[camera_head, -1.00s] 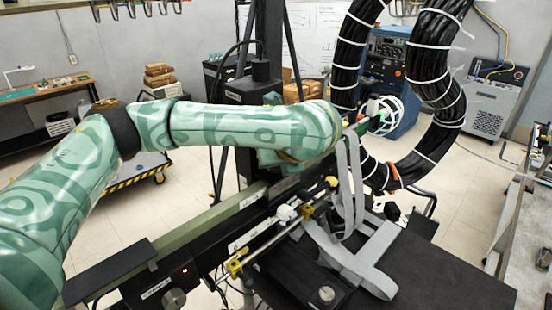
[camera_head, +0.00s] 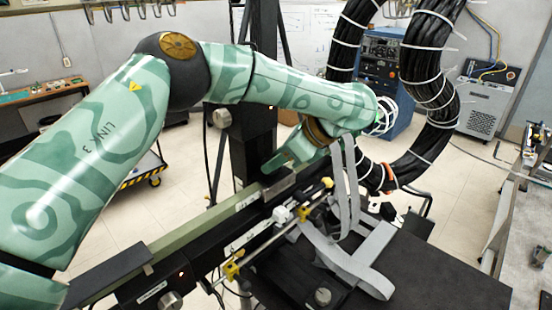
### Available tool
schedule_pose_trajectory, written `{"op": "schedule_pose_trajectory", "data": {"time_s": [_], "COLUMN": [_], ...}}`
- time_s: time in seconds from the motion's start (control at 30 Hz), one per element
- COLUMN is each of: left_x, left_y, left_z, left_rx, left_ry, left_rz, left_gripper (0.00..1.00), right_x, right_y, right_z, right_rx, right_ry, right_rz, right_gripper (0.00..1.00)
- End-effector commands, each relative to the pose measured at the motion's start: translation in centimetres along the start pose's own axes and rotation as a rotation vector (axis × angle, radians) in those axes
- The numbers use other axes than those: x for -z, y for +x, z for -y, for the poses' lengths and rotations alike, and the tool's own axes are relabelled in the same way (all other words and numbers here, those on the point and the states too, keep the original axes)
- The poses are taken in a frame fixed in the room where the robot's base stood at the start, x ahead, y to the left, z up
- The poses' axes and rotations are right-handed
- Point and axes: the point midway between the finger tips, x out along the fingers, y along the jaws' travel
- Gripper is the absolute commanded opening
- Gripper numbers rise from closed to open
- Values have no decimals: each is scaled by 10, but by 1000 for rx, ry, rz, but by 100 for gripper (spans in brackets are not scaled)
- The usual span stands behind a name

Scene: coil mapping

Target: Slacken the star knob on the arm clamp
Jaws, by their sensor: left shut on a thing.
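My left arm reaches in from the left, and its green left gripper (camera_head: 270,170) is low over the green rail, behind the fixture with yellow clips. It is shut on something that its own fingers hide. A dark grey block (camera_head: 280,186) sits on the rail right below the fingertips. I cannot make out the star knob for certain. A round grey knob (camera_head: 222,117) shows on the side of the black column, apart from the gripper. My right gripper is not in view.
Grey straps (camera_head: 352,190) hang just right of my wrist and run down onto the black table (camera_head: 430,275). A thick black cable loop (camera_head: 430,90) stands behind. The yellow-clipped rod (camera_head: 262,243) lies in front of the rail (camera_head: 200,225).

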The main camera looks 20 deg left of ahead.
Motion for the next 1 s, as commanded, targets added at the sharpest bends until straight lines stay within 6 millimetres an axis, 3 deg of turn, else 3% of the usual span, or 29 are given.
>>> {"op": "schedule_pose_trajectory", "data": {"time_s": [0.8,0.83,0.87,0.9,1.0], "left_x": [0,0,0,0,0], "left_y": [0,0,0,0,0], "left_z": [2,2,2,2,2], "left_rx": [-80,-80,-80,-80,-80], "left_ry": [-80,-80,-80,-80,-79], "left_rz": [0,0,0,0,0], "left_gripper": [15,46,55,60,60], "right_x": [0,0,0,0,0], "right_y": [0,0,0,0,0], "right_z": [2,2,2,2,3], "right_rx": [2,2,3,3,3], "right_ry": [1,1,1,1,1], "right_rz": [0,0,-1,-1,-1], "right_gripper": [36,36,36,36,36]}}
